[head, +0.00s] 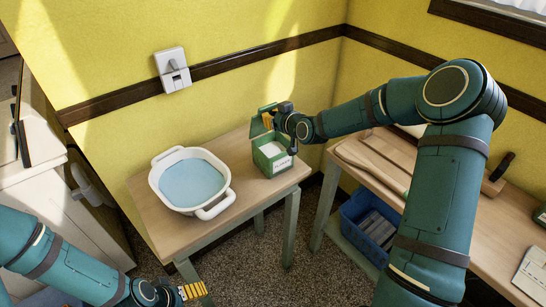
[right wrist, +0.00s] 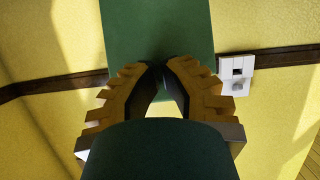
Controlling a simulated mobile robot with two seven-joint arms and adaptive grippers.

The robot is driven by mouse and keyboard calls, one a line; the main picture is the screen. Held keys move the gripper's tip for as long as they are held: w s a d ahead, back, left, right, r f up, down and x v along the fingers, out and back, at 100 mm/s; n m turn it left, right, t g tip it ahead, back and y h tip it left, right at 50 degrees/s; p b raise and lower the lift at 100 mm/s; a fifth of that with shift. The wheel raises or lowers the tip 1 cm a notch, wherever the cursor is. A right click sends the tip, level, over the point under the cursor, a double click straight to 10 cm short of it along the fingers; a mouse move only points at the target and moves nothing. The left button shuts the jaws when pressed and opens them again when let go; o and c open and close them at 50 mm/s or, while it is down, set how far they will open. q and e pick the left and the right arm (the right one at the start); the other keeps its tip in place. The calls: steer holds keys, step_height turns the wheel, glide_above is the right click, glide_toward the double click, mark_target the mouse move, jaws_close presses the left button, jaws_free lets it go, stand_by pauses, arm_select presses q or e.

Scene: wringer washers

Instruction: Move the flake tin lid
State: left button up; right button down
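The flake tin (head: 271,155) is a green box with a white label, standing at the right end of the small wooden table. Its green lid (head: 259,124) stands raised at the back of the tin, and the white inside shows. My right gripper (head: 268,120) is at the lid, above the tin. In the right wrist view its yellow fingers (right wrist: 160,72) come together in front of the lid's broad green face (right wrist: 157,30); I cannot tell if they touch it. Nothing shows pinched between them. My left gripper (head: 194,291) is low at the front, away from the tin; its opening is unclear.
A white basin (head: 212,211) of water stands left of the tin on the wooden table (head: 155,218). A wall switch (head: 173,70) is above. A workbench (head: 480,228) with boards stands at right, with a blue crate (head: 362,240) below.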

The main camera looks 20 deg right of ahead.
steer(key=shift+w+r, duration=0.1)
steer(key=shift+w, duration=0.15)
steer(key=shift+w+a+r+b, duration=0.15)
steer(key=shift+w+b, duration=0.1)
steer(key=shift+w, duration=0.5)
steer(key=shift+w+a+b, duration=0.2)
steer(key=shift+w, duration=0.5)
steer(key=shift+w+a+r+b, duration=0.15)
steer(key=shift+w+b, duration=0.1)
steer(key=shift+w, duration=0.5)
steer(key=shift+f, duration=0.1)
steer(key=shift+s, duration=0.1)
steer(key=shift+v, duration=2.55)
steer(key=s+d+r+p, duration=0.1)
steer(key=s+r+p, duration=0.3)
steer(key=s, duration=0.3)
steer(key=shift+d+r, duration=0.25)
steer(key=shift+r, duration=0.6)
steer(key=shift+s, duration=0.1)
